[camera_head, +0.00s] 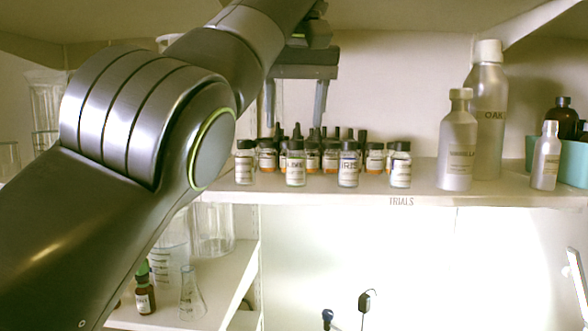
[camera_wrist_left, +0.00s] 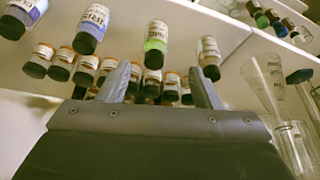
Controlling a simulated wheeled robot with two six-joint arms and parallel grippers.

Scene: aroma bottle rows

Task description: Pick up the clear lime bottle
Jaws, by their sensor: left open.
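The lime bottle (camera_head: 295,165) is a small clear bottle with a dark cap and pale label, standing upright in the front row on the shelf. Its greenish contents show in the left wrist view (camera_wrist_left: 155,44), where the scene appears upside down. Its label is too small to read surely. My left gripper (camera_head: 295,122) is open and empty, above and behind this bottle in the head view. In the left wrist view, its two fingers (camera_wrist_left: 161,84) are spread, apart from the lime bottle. My right gripper is not in view.
The front row also holds the IRIS bottle (camera_head: 348,168), a right-end bottle (camera_head: 400,166) and a left-end bottle (camera_head: 244,163). Several amber bottles stand close behind. Tall silver bottles (camera_head: 458,145) stand farther right on the shelf (camera_head: 425,190). Glassware stands on the lower left shelf.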

